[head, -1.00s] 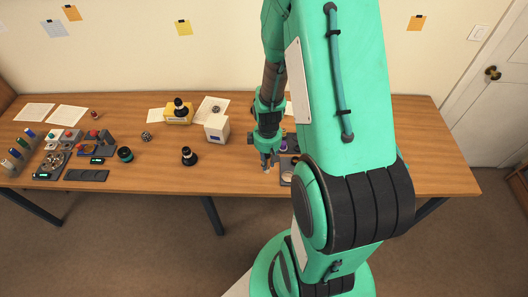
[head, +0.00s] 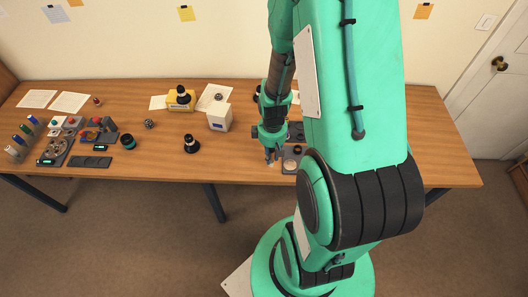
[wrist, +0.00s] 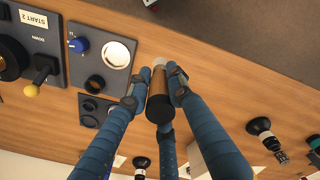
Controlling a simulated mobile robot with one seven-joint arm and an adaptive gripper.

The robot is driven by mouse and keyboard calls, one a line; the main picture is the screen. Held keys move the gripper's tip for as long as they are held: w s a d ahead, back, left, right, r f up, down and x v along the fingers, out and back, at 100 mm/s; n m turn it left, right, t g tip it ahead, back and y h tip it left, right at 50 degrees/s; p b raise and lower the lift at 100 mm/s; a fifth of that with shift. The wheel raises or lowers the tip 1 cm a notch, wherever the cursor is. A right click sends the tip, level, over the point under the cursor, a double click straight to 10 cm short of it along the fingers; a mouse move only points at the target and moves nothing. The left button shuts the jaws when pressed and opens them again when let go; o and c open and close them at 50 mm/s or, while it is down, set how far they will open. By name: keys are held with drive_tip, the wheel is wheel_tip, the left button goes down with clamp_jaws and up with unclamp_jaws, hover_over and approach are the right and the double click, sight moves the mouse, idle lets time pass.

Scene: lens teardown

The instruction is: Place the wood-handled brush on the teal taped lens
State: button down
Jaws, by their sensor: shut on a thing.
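My gripper (head: 271,160) is above the front part of the table, left of a dark grey panel. In the wrist view my gripper (wrist: 158,88) has its blue fingers closed around a brown, wood-coloured cylinder with a dark end and a pale tip, which appears to be the wood-handled brush (wrist: 160,105). In the head view the brush is too small to make out clearly. A short dark lens with a teal band (head: 128,141) stands far to the left on the table. It seems to show at the right edge of the wrist view (wrist: 314,143).
A black lens (head: 191,144) stands between the gripper and the teal-banded lens. A white box (head: 219,117) and a yellow box (head: 180,100) stand behind. The grey panel (head: 291,165) lies right of the gripper. Several devices crowd the table's left end.

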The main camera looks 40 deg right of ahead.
drive_tip(key=shift+w, duration=0.1)
drive_tip(key=w+a+r+n+p, duration=0.2)
drive_tip(key=w+a, duration=0.2)
drive_tip(key=w, duration=0.4)
drive_tip(key=w+a+r+n+p, duration=0.15)
drive_tip(key=w+a, duration=0.25)
drive_tip(key=w, duration=0.4)
drive_tip(key=w+a+r+n+p, duration=0.15)
drive_tip(key=w+a, duration=0.25)
drive_tip(key=w, duration=0.4)
drive_tip(key=w+a+n+p, duration=0.1)
drive_tip(key=w+a+n, duration=0.1)
drive_tip(key=w+a, duration=0.3)
drive_tip(key=w+a+r+n+p, duration=0.1)
drive_tip(key=w+a, duration=0.4)
drive_tip(key=a, duration=0.6)
drive_tip(key=w+a+n+p, duration=0.2)
drive_tip(key=w+a, duration=0.3)
drive_tip(key=a, duration=0.3)
drive_tip(key=shift+r+n+p, duration=0.15)
drive_tip(key=shift+n+p, duration=0.15)
drive_tip(key=shift+p, duration=0.05)
drive_tip(key=shift+w, duration=0.15)
drive_tip(key=w+a, duration=0.1)
drive_tip(key=w, duration=0.6)
drive_tip(key=w+a+f+p, duration=0.1)
drive_tip(key=w, duration=0.7)
drive_tip(key=shift+w+a+f, duration=0.25)
drive_tip(key=shift+a, duration=0.1)
